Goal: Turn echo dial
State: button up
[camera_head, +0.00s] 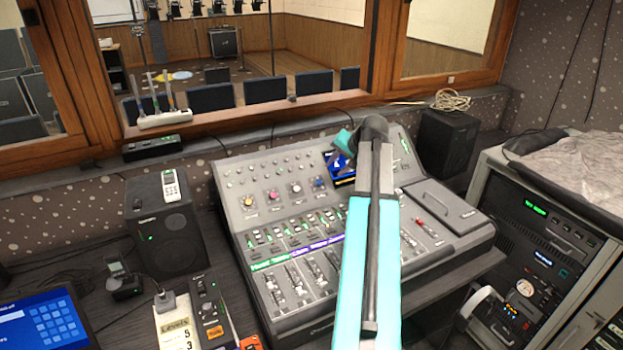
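The grey mixing console (235,169) stands on the desk in the middle.
Black speakers flank the console, left (162,222) and right (444,143). Sliders and switches fill the console's lower part. A small blue screen (341,167) is partly behind my arm. An equipment rack (545,235) stands at right. A wood-framed window is behind.

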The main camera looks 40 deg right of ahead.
aim_at(319, 182)
jog(key=shift+w, duration=0.2)
jog(key=shift+o, duration=1)
jog(key=shift+w+a, duration=0.1)
jog(key=shift+p+x, duration=2.05)
jog(key=shift+x, duration=4.75)
grip_shut()
